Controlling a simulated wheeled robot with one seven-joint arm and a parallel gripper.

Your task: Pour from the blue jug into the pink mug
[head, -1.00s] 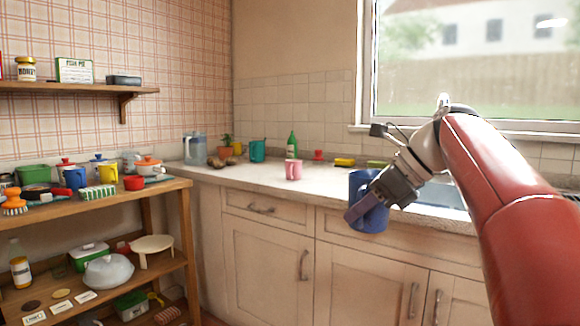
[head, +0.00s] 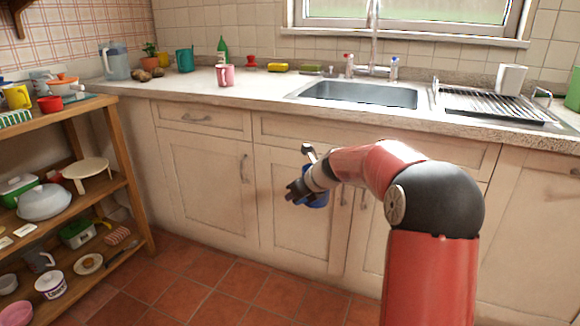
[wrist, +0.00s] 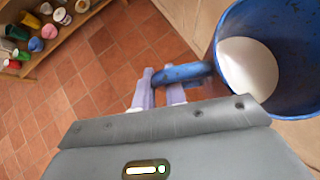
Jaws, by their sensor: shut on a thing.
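The blue jug (head: 316,199) is held by its handle in front of the lower cabinet doors, below counter height. In the wrist view the jug (wrist: 228,32) is seen from above, with white contents low inside it. My gripper (wrist: 160,88) is shut on the jug's handle; in the head view the gripper (head: 297,190) partly hides the jug. The pink mug (head: 225,75) stands upright on the counter, left of the sink and well above and behind the jug.
The stone counter (head: 255,96) also bears a greyish pitcher (head: 116,62), a teal mug (head: 185,60), a green bottle (head: 222,48) and a yellow sponge (head: 278,67). The sink (head: 360,95) and dish rack (head: 490,103) lie to the right. A wooden shelf unit (head: 112,150) stands at left.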

